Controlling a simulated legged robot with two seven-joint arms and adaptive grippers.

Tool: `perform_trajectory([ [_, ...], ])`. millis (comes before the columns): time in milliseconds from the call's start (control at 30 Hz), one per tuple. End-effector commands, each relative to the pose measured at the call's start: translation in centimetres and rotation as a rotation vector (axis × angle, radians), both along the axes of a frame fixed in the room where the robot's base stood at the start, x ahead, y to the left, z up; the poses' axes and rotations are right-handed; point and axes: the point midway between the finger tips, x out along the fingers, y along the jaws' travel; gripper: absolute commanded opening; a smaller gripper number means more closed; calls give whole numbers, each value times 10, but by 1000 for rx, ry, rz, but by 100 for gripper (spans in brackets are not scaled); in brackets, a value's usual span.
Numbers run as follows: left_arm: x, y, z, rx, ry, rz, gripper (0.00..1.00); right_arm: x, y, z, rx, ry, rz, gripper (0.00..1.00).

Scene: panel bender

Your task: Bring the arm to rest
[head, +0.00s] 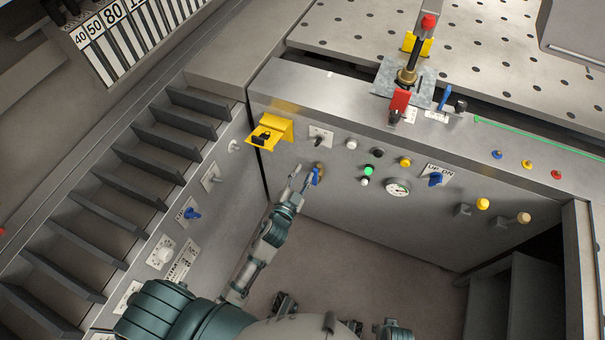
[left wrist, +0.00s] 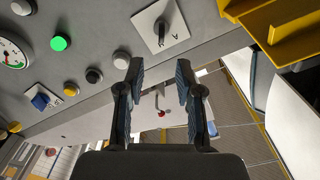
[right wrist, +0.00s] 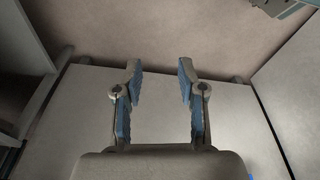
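My left arm reaches from the bottom of the head view to the front panel (head: 330,200). Its gripper (head: 305,177) is at the panel face below the lever switch (head: 320,136). In the left wrist view the left gripper (left wrist: 159,75) is open, with nothing between its blue-padded fingers. The lever switch (left wrist: 162,32) and a white button (left wrist: 121,60) show beyond the fingertips; contact cannot be told. My right gripper (right wrist: 157,75) is open and empty in the right wrist view, facing plain grey and beige surfaces. I cannot make out its fingers in the head view.
A yellow bracket (head: 270,131) juts from the panel near the left gripper. Green button (head: 368,171), gauge (head: 398,187) and blue knob (head: 435,179) sit to the right. Dark slats (head: 165,140) line the left side. The floor (head: 370,260) below the panel looks open.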

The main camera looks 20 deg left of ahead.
Motion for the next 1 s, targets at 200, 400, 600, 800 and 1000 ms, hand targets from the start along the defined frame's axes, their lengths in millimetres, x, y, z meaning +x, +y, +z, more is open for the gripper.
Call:
perform_trajectory([
  [200,0,0,0,0,0,0,35,0,0,0,0,0,0,40],
  [400,-6,3,-28,-20,83,16,35,2,0,-1,1,-6,0,40],
  [600,-61,16,-153,-104,460,88,35,-8,-1,-35,-2,14,4,40],
  [800,-175,24,-279,-188,906,173,35,-21,-2,-67,-4,26,8,40],
  [1000,-292,23,-347,-246,1254,236,35,-34,-4,-90,-5,34,11,40],
])
